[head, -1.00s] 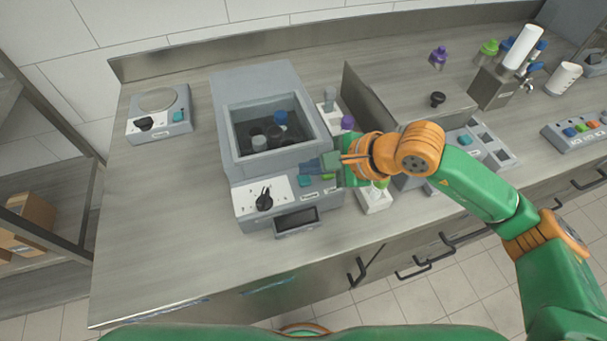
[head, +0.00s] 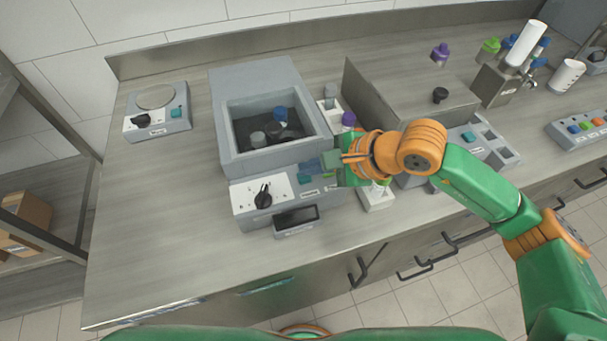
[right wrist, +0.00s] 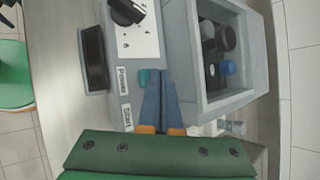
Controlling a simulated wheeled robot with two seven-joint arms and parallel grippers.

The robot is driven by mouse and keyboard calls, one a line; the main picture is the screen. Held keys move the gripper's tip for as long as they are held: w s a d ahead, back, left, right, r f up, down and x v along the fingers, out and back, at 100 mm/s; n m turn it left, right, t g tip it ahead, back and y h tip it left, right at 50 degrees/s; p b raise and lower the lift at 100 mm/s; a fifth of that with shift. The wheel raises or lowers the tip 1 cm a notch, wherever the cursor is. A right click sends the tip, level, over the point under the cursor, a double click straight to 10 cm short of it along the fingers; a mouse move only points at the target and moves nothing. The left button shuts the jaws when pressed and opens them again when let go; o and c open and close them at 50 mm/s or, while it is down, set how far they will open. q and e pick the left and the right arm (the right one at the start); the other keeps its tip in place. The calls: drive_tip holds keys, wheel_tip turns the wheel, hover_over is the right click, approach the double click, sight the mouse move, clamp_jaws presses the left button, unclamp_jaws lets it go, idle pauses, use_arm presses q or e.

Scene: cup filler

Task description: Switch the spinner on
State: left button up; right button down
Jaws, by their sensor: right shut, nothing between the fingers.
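The spinner is a grey machine (head: 225,125) with an open square well. Capped cups, including a blue-capped one (head: 280,114), stand in the well. Its front panel has a black dial (head: 263,197), a small display (head: 296,217) and a teal button (head: 305,179). My right gripper (head: 311,165) is shut and empty, its blue fingertips just above the panel beside the teal button. In the right wrist view the shut fingertips (right wrist: 158,76) are right next to the teal button (right wrist: 144,77); contact cannot be told. My left gripper is not in view.
A small device with a round plate (head: 156,98) stands at the left. A white holder (head: 376,198) and a steel box (head: 410,85) stand right of the spinner.

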sight(311, 177)
drive_tip(key=shift+f+b, duration=0.15)
drive_tip(key=shift+b, duration=0.15)
idle(0.5)
drive_tip(key=shift+r, duration=0.65)
wheel_tip(311, 177, up, 6)
drive_tip(key=p, duration=0.4)
